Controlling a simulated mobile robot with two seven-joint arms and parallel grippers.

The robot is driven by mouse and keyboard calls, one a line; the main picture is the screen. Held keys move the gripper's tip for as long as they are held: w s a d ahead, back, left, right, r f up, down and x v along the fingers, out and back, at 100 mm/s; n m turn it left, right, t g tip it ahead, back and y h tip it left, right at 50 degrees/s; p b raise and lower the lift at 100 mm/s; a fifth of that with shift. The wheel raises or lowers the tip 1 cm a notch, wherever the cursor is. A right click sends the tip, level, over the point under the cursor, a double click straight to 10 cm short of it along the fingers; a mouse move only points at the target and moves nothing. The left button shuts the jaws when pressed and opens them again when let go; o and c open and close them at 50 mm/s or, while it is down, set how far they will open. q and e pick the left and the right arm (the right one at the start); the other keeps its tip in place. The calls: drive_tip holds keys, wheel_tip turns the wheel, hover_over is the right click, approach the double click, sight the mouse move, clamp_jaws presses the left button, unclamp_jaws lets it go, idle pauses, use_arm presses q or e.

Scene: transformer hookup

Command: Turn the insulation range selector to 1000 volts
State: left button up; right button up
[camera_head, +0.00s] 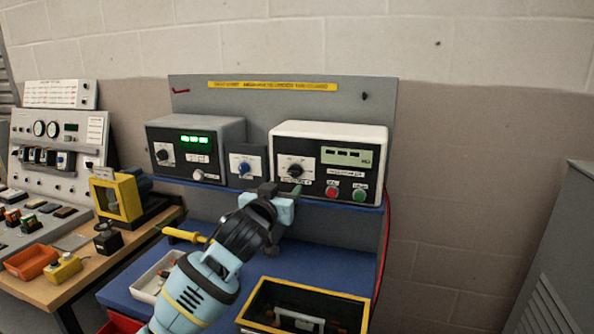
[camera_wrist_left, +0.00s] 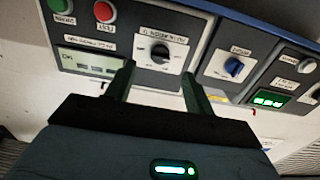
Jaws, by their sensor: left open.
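The insulation tester (camera_head: 352,136) is a white-topped box with a dark front on the blue shelf. Its range selector (camera_head: 294,170) is a dark round knob on a white label plate. In the left wrist view the selector (camera_wrist_left: 160,53) shows upside down, with a pale mark on it; its exact setting is too small to read. My left gripper (camera_head: 281,191) is open just in front of and below the selector in the head view. In the wrist view the open fingers (camera_wrist_left: 158,73) lie either side of the selector's line, apart from it, with nothing between them. My right gripper is not in view.
Left of the tester are a blue-knobbed selector box (camera_head: 246,166) and a grey meter (camera_head: 190,150) with a green display. Red (camera_head: 332,192) and green (camera_head: 359,195) buttons are on the tester's front. A yellow-rimmed black tray (camera_head: 305,288) lies below.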

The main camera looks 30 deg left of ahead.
sight(292, 173)
use_arm(q)
drive_tip(key=shift+r+x, duration=0.15)
drive_tip(key=shift+x, duration=1.1)
drive_tip(key=shift+r+x, duration=0.2)
drive_tip(key=shift+x, duration=1)
drive_tip(key=shift+r+x, duration=0.15)
drive_tip(key=shift+x, duration=1.1)
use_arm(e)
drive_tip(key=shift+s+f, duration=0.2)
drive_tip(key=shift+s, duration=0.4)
use_arm(q)
drive_tip(key=shift+a, duration=0.15)
drive_tip(key=shift+c, duration=0.4)
drive_tip(key=c, duration=0.9)
